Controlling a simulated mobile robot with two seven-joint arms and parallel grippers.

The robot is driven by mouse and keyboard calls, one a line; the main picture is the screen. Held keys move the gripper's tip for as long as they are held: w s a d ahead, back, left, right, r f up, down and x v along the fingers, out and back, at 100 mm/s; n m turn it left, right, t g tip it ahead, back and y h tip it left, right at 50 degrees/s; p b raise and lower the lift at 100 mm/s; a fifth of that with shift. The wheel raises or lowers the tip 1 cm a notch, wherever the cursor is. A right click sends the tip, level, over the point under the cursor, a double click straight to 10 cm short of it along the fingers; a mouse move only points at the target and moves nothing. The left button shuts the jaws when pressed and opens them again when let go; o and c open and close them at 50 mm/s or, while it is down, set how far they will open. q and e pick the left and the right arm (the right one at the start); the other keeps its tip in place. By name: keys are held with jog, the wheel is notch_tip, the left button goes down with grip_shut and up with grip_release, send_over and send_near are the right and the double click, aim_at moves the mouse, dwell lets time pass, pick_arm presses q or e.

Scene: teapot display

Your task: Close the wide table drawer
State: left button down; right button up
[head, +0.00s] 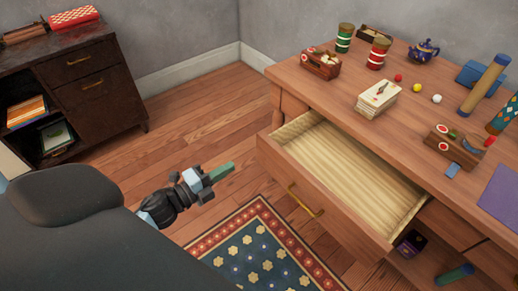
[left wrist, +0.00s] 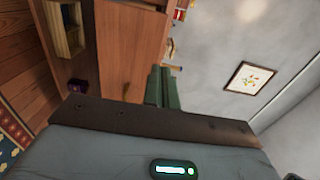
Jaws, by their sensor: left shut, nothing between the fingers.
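The wide table drawer (head: 345,165) is pulled open from the wooden table (head: 335,92). Its pale inside looks empty, and a brass handle (head: 306,201) sits on its front. My left gripper (head: 221,172) is to the left of the drawer front, apart from it, with its green fingers together and empty. The same fingers (left wrist: 164,88) show in the left wrist view, pointing away from the camera. The open drawer (left wrist: 66,28) also shows at the upper left there. My right gripper is not in view.
A blue patterned rug (head: 265,250) lies on the floor before the drawer. Boxes, small balls, cylinders and a blue teapot (head: 423,51) stand on the tabletop. A dark cabinet (head: 85,85) stands at the far left, with bare floor between it and the table.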

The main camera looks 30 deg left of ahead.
pick_arm(q)
send_near(267, 145)
jog(key=x, duration=0.5)
jog(key=shift+w+r, duration=0.1)
jog(key=shift+r, duration=0.05)
jog(key=shift+x, duration=0.75)
jog(key=shift+d, duration=0.1)
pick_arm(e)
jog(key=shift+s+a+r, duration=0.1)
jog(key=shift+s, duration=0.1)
pick_arm(q)
jog(key=shift+w, duration=0.1)
